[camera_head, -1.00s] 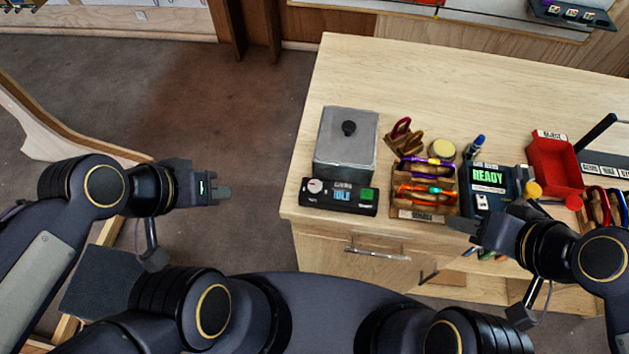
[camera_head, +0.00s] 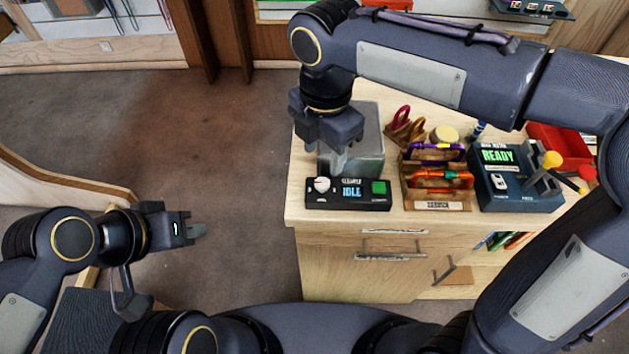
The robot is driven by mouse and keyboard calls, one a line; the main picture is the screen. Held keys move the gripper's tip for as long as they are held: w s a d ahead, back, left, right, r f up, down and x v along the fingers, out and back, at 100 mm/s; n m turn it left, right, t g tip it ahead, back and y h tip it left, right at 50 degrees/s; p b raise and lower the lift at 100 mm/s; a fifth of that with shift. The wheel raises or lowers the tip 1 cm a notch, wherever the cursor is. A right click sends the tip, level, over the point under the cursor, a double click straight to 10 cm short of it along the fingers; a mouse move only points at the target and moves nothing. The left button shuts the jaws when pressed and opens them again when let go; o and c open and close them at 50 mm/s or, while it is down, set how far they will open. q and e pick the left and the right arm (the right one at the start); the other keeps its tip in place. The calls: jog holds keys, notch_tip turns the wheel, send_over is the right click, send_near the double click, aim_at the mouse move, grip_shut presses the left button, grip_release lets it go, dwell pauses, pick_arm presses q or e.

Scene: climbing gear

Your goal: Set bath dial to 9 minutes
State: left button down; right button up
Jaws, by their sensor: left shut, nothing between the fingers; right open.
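The bath is a grey metal box (camera_head: 368,150) near the left edge of the wooden bench. Its black control panel (camera_head: 348,207) is in front, with a white round dial (camera_head: 322,185) at the left, a display reading IDLE (camera_head: 352,191) and a green button (camera_head: 379,188). The dial's marks are too small to read. My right gripper (camera_head: 334,168) points down just above and behind the dial, apart from it as far as I can tell; it is open and hides part of the box. My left gripper (camera_head: 197,232) is shut and empty, left of the bench over the floor.
Right of the bath stand a wooden rack (camera_head: 436,206) with carabiners, a device reading READY (camera_head: 515,198) with yellow and red knobs, and a red bin (camera_head: 562,145). My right arm spans the back of the bench. The floor at left is clear.

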aim_at(322, 182)
notch_tip(322, 182, down, 8)
jog(key=shift+r, duration=0.15)
dwell(0.3)
jog(key=shift+c, duration=0.2)
jog(key=c, duration=0.9)
jog(key=shift+m, duration=0.7)
jog(key=shift+c, duration=0.2)
